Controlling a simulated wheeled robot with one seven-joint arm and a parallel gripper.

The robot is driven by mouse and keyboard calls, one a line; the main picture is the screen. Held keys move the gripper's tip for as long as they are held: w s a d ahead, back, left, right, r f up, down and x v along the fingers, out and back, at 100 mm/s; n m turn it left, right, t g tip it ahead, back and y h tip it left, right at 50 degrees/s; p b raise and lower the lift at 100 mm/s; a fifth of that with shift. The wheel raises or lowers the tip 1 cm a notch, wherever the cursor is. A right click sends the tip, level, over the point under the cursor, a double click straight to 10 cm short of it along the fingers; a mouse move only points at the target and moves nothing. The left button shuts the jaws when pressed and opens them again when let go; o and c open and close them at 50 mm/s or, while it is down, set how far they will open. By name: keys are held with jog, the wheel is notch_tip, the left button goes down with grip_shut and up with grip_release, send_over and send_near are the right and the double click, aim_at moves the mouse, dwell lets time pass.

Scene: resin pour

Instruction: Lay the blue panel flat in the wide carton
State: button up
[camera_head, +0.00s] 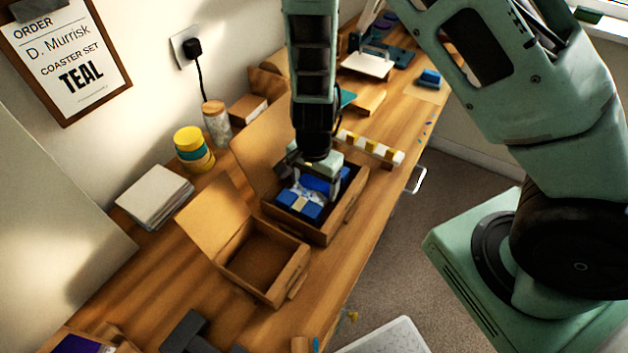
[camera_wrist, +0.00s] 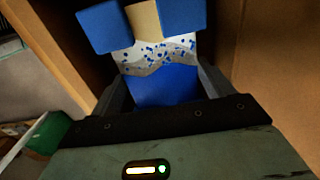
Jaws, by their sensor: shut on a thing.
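The blue panel (camera_wrist: 165,88) has a white band with blue specks. My gripper (camera_head: 306,186) is shut on the panel, its fingers on the panel's two sides in the wrist view. Past the speckled band show two blue blocks with a tan piece between them; I cannot tell if they belong to the panel. In the head view the panel (camera_head: 312,208) is at the opening of the larger, open carton (camera_head: 328,229), within its walls. My gripper partly hides it, and I cannot tell if it touches the carton floor.
A smaller open carton (camera_head: 266,254) stands empty in front, nearer me. A white and yellow strip (camera_head: 370,148) lies behind the larger carton. Jars (camera_head: 193,150) and a stack of pale sheets (camera_head: 155,196) stand along the wall. The table's right edge is close.

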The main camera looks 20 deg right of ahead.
jog(key=shift+f, duration=0.15)
jog(key=o, duration=0.9)
notch_tip(320, 180, up, 8)
jog(key=p, duration=0.8)
